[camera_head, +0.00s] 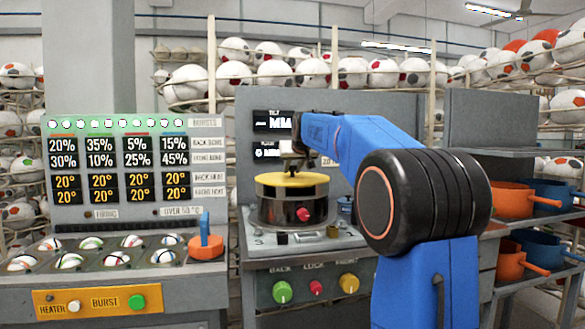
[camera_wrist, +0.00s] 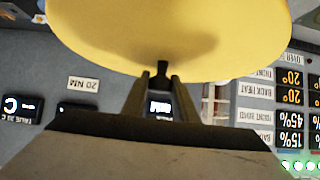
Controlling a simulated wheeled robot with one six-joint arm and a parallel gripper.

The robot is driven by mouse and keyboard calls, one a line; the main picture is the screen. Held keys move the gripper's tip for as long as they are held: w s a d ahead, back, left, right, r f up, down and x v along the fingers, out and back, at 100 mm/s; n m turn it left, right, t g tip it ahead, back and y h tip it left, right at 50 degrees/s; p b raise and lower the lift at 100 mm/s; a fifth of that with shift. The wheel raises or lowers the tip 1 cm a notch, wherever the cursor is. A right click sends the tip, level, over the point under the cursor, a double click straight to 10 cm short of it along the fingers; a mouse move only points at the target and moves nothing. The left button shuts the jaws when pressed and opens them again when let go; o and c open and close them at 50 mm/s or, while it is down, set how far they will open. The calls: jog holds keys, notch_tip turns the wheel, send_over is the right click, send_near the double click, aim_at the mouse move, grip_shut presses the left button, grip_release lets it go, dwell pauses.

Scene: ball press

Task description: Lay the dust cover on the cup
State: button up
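The yellow round dust cover (camera_head: 305,179) is level over the dark metal cup (camera_head: 290,210) on the middle bench in the head view. Whether it touches the cup's rim or hovers just above, I cannot tell. In the wrist view the cover (camera_wrist: 170,35) fills the top of the picture, with a small dark knob at its near edge. My gripper (camera_wrist: 162,80) has its two fingers closed about this knob. In the head view my gripper (camera_head: 291,158) is directly above the cover, small and partly hidden by my blue arm.
A display panel (camera_head: 125,160) stands left, above a bench with several balls in round wells. Coloured knobs (camera_head: 315,287) line the middle bench's front. Orange and blue pans (camera_head: 510,200) fill the right shelves.

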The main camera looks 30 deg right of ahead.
jog(key=o, duration=0.5)
jog(key=shift+c, duration=0.2)
jog(key=shift+f, duration=0.1)
jog(key=v, duration=1.7)
jog(key=shift+r, duration=0.2)
jog(key=shift+s+a, duration=0.15)
jog(key=s+a+f+n+g+y, duration=0.1)
jog(key=s+a+f, duration=0.5)
jog(key=s+f, duration=0.6)
jog(key=s+a+f+n+g+y, duration=0.1)
jog(key=s+a+f+g, duration=0.2)
jog(key=s+f, duration=1)
jog(key=s+a+f+n+g+y, duration=0.1)
jog(key=s+a+f, duration=0.8)
jog(key=f, duration=1.1)
jog(key=s+g, duration=0.1)
jog(key=s, duration=0.3)
jog(key=shift+s+f, duration=0.25)
